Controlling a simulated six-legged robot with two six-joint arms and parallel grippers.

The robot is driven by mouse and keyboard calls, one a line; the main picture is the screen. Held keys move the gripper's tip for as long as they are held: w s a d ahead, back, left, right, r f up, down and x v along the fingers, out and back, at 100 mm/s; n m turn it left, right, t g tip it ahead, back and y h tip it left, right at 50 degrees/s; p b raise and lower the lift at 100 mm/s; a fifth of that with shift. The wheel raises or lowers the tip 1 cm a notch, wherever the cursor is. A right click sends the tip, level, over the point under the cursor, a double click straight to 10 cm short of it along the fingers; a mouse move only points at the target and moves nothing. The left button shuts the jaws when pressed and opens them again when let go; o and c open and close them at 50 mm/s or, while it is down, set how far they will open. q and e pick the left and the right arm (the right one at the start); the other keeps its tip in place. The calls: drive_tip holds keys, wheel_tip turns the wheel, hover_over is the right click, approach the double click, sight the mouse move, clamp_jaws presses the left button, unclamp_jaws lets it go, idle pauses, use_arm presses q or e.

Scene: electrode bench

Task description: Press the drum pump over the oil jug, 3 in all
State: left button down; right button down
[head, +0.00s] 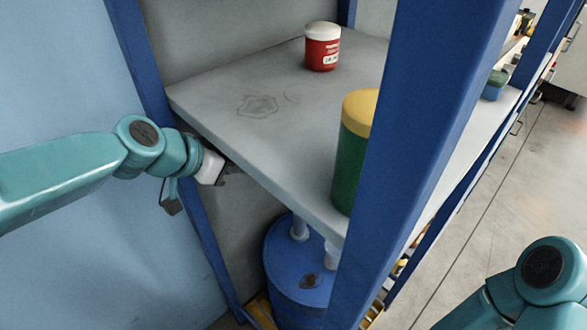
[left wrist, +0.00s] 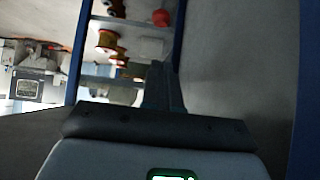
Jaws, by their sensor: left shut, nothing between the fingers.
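A blue drum (head: 283,265) stands under the grey shelf board, partly hidden by the board and a blue post. Pale upright fittings (head: 299,230) rise from its top; their upper ends are hidden, so I cannot tell whether they are the drum pump. I cannot make out an oil jug. My left gripper (head: 228,172) is at the shelf's left edge, above and left of the drum and apart from it. In the left wrist view its fingers (left wrist: 161,84) are together and empty. My right gripper is out of view; only part of that arm shows at the lower right.
The shelf board (head: 220,95) carries a red jar with a white lid (head: 322,48) and a green container with a yellow lid (head: 353,160). A blue post (head: 420,120) stands in front. The floor (head: 475,190) at right is open. Shelves with several items (left wrist: 110,42) show in the wrist view.

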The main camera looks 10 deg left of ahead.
use_arm(q)
drive_tip(key=shift+s, duration=0.1)
drive_tip(key=x, duration=2)
wheel_tip(320, 180, down, 6)
drive_tip(key=b, duration=0.7)
drive_tip(key=shift+r+b, duration=0.25)
drive_tip(key=shift+b, duration=0.05)
drive_tip(key=shift+s+r, duration=0.1)
